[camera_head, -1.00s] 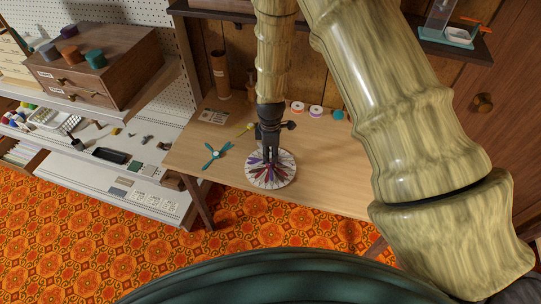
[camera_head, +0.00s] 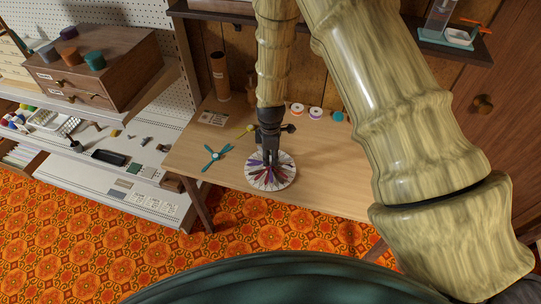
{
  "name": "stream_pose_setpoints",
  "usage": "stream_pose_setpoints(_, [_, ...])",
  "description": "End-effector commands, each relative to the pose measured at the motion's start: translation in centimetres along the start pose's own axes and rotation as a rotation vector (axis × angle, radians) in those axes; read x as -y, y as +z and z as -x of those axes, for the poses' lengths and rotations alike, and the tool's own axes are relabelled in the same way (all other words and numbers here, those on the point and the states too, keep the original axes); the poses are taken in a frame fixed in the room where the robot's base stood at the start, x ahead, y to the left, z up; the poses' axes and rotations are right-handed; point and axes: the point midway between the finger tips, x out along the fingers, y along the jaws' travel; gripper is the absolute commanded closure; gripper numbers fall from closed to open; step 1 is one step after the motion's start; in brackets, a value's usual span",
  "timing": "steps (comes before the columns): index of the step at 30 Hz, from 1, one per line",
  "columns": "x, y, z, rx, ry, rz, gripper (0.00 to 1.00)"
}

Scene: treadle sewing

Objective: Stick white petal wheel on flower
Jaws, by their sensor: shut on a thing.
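A round disc (camera_head: 284,179) with a pale petal-like rim and dark red and purple spokes sits at the table's front edge, under my gripper. I cannot tell whether it is the white petal wheel, the flower, or both stacked. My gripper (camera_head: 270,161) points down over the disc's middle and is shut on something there. The fingers hide the disc's centre, and what they hold is too small to make out. A teal piece (camera_head: 216,156) with several thin arms lies flat on the table, left of the disc.
The wooden table (camera_head: 325,185) is clear to the right of the disc. Small spools (camera_head: 316,113) stand at its back edge, and a brown tube (camera_head: 219,75) stands at the back left. A white shelf unit (camera_head: 110,185) with small items is to the left.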

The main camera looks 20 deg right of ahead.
Motion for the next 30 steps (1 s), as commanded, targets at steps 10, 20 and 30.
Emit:
stream_pose_setpoints(10, [0.0, 0.0, -0.09, 0.0, 0.0, 0.0, 0.84])
stream_pose_setpoints(20, [0.0, -0.01, -0.26, 0.0, 0.0, 0.0, 0.84])
stream_pose_setpoints(30, [0.0, 0.0, -0.25, 0.0, 0.0, 0.0, 0.47])
